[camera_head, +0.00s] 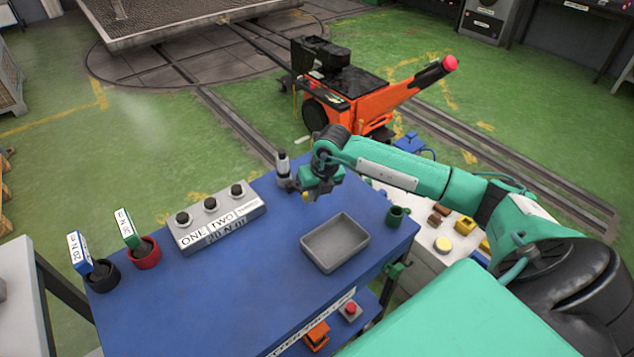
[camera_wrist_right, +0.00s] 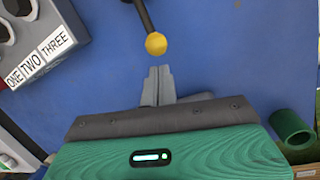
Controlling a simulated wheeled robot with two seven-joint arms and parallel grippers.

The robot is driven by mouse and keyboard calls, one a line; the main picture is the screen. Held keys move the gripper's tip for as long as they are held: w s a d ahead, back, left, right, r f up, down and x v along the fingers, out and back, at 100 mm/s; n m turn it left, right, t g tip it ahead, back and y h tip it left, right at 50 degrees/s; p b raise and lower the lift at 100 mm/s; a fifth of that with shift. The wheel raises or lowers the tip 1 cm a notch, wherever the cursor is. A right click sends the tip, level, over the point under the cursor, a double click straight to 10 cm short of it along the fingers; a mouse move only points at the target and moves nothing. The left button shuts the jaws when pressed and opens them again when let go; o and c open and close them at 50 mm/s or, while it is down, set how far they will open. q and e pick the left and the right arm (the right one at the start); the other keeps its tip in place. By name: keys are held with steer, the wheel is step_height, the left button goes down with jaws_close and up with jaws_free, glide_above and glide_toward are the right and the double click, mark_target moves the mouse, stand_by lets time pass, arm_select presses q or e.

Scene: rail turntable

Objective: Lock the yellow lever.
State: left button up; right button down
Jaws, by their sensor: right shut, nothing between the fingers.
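The yellow lever shows in the right wrist view as a round yellow knob (camera_wrist_right: 156,44) on a dark rod that runs up out of the picture. My right gripper (camera_wrist_right: 159,74) is shut and empty, its fingertips just below the knob in that view, with a small gap of blue surface between them. In the head view my right gripper (camera_head: 307,190) is over the back edge of the blue table (camera_head: 265,265), beside a grey upright fitting (camera_head: 284,168). The gripper mostly hides the lever there. My left gripper is out of view.
A grey box with several black knobs (camera_head: 217,216) stands left on the table. A grey tray (camera_head: 336,243) lies right of the middle, with a green cup (camera_head: 397,216) at the right edge. Red and black round holders (camera_head: 146,252) stand at the left end.

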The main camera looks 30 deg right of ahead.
steer(key=shift+p+x, duration=0.3)
steer(key=shift+x, duration=1.55)
steer(key=shift+r, duration=0.2)
steer(key=shift+w+r+g, duration=0.1)
steer(key=shift+r+g, duration=0.1)
steer(key=shift+g, duration=0.1)
steer(key=shift+r+g, duration=0.25)
steer(key=shift+g, duration=0.05)
